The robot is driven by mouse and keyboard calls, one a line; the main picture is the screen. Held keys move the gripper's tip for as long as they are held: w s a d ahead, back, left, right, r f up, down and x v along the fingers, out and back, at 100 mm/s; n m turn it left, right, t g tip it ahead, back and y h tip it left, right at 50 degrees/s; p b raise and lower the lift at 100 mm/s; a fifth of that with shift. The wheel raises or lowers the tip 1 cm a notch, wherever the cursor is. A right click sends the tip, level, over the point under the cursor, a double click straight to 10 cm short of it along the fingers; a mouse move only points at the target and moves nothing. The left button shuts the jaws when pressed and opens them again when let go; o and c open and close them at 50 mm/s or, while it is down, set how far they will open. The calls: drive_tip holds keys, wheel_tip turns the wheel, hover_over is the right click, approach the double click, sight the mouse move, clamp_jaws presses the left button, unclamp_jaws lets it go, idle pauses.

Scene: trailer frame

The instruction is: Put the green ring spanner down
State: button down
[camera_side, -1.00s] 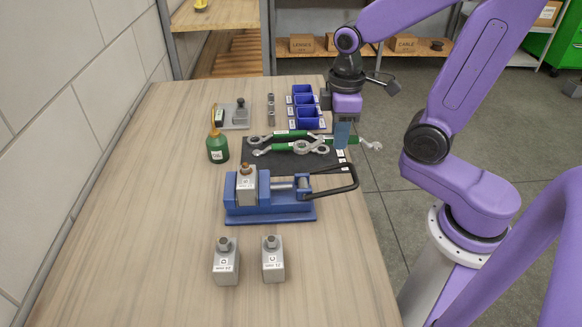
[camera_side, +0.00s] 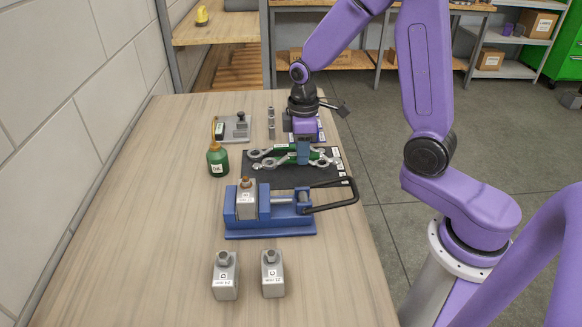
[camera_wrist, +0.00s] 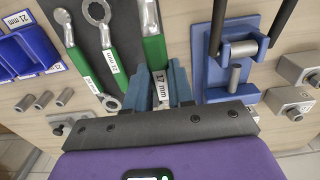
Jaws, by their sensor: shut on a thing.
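My gripper (camera_side: 303,160) is over the black mat (camera_side: 262,181) in the side view, fingers pointing down among the spanners. In the wrist view my gripper (camera_wrist: 165,92) is shut on a green-handled spanner (camera_wrist: 153,48), with a "17 mm" label between the fingers. Two other green-handled spanners lie to its left, the middle one (camera_wrist: 110,50) and the far left one (camera_wrist: 76,58). In the side view the spanners overlap and my fingers hide part of them. I cannot tell whether the held spanner touches the mat.
A blue vise (camera_side: 270,222) with a black handle stands in front of the mat, clamping a metal block (camera_side: 246,203). A green oil bottle (camera_side: 218,162) stands left. Blue bins (camera_wrist: 27,50) are behind the mat. Two metal blocks (camera_side: 225,277) stand at the front. The table's left side is clear.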

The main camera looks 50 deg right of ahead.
drive_tip(key=w+f, duration=0.1)
drive_tip(key=f, duration=0.1)
drive_tip(key=w+f, duration=0.2)
drive_tip(key=shift+w, duration=0.15)
drive_tip(key=shift+f, duration=1.6)
drive_tip(key=shift+f, duration=0.1)
drive_tip(key=c, duration=1)
unclamp_jaws()
wheel_tip(320, 180, up, 12)
drive_tip(key=shift+r, duration=0.15)
